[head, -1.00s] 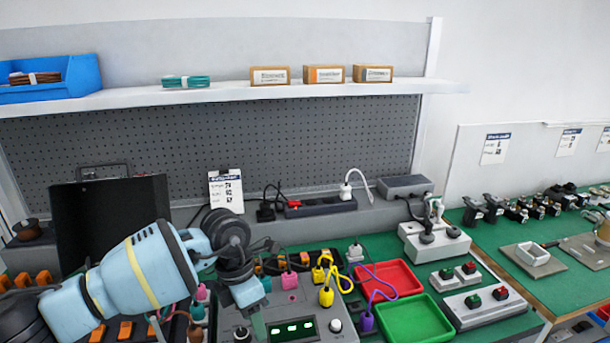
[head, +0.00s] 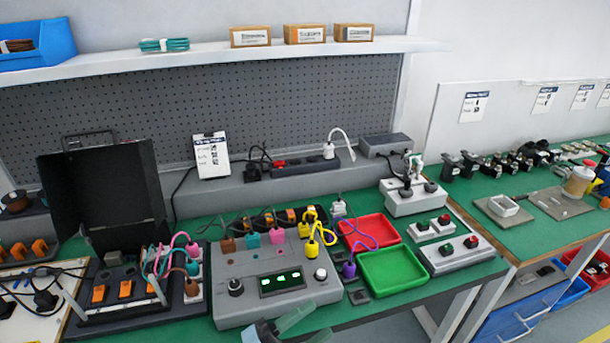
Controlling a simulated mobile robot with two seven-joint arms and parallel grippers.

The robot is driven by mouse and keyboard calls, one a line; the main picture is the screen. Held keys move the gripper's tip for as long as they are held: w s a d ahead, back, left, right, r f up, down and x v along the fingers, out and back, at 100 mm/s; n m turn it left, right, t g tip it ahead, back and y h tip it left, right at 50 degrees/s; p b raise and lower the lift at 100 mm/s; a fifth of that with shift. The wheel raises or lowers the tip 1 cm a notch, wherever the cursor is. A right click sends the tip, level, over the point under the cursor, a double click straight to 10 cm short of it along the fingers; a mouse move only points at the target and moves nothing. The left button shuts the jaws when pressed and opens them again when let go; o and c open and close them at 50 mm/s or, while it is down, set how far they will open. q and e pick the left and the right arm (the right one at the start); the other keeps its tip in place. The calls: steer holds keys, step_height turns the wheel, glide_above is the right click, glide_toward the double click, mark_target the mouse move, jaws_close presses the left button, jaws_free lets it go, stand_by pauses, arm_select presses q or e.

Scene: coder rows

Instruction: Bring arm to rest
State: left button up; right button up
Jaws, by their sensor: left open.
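My left gripper (head: 304,324) shows only in part at the bottom edge of the head view, in front of the grey tester box. Its fingers are apart and nothing is seen between them. The rest of my left arm is out of view below. My right gripper is not in view. The grey tester box (head: 232,290) stands on the green bench with a lit display, knobs and several coloured plugs along its back.
A red tray (head: 389,243) and a green tray (head: 420,282) lie right of the tester. An open black case (head: 105,195) stands at left. A button box (head: 468,256) is at right. A shelf (head: 210,55) runs above.

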arm_select(q)
steer(key=s+a+f+n+t+y, duration=0.2)
steer(key=a+f+n+t+y, duration=0.3)
steer(key=a+f+n+y, duration=0.55)
steer(key=s+a+f+n+g+y, duration=0.2)
steer(key=s+a+f+n, duration=0.1)
steer(key=s, duration=0.4)
steer(key=s+a+f+n+g+y+p, duration=0.1)
steer(key=s+a+f+n+g+y, duration=0.1)
steer(key=s+a+f+n, duration=0.2)
steer(key=s+a+f+n+g+y, duration=0.2)
steer(key=s+f+n, duration=0.3)
steer(key=s, duration=0.4)
steer(key=shift+s+a+f+g, duration=0.3)
steer(key=shift+a+g, duration=0.2)
steer(key=shift+a, duration=0.25)
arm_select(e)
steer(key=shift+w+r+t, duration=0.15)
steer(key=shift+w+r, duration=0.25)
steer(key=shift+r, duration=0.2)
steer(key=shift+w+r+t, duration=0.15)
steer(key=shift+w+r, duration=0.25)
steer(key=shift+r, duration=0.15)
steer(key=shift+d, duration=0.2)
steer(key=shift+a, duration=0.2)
